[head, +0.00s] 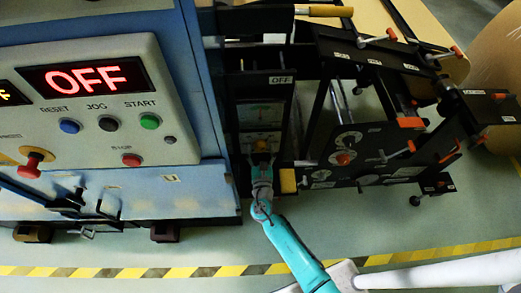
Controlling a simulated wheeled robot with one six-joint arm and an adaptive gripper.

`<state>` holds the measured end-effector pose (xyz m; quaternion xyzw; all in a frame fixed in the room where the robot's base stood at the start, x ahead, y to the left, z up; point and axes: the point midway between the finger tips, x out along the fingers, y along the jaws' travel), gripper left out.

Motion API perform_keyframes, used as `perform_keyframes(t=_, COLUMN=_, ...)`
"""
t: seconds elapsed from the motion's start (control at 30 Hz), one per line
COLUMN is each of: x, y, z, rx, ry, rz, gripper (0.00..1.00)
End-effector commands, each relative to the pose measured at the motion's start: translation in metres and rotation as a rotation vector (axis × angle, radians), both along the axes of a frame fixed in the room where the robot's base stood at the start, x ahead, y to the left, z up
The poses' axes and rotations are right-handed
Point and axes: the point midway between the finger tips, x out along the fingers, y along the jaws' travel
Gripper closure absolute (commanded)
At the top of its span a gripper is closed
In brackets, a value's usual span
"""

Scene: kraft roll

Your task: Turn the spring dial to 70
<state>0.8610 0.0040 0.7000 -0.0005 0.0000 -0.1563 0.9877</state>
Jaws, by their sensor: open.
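A round dial with an orange-red knob (343,158) sits on a black side plate of the machine. Pale curved markings surround it, but its numbers and pointer are too small to read. I cannot tell from its label whether this is the spring dial. My gripper (262,155) is to the left of this dial, open, at the lower part of a narrow black panel marked OFF (281,80). A yellow knob (262,144) on that panel shows just above my gripper. I cannot tell whether they touch.
Several orange-tipped levers (390,35) stick out from the black frame at right. A control cabinet (90,90) with a lit OFF display, buttons and a red knob stands at left. Brown rolls (490,60) are at far right.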

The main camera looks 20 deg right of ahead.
Motion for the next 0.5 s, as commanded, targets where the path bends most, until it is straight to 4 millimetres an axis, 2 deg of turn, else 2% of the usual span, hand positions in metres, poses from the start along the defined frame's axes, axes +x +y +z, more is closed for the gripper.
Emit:
perform_keyframes(t=0.23, x=0.0007, y=-0.0002, z=-0.0001, rx=0.0, ry=0.0, rz=0.0, gripper=0.29)
perform_keyframes(t=0.27, x=0.0007, y=-0.0002, z=-0.0001, rx=0.0, ry=0.0, rz=0.0, gripper=0.34)
perform_keyframes(t=0.4, x=0.0006, y=-0.0002, z=0.0, rx=0.001, ry=0.0, rz=0.0, gripper=0.69)
perform_keyframes(t=0.5, x=0.0006, y=-0.0003, z=0.0, rx=0.001, ry=0.0, rz=0.0, gripper=0.89)
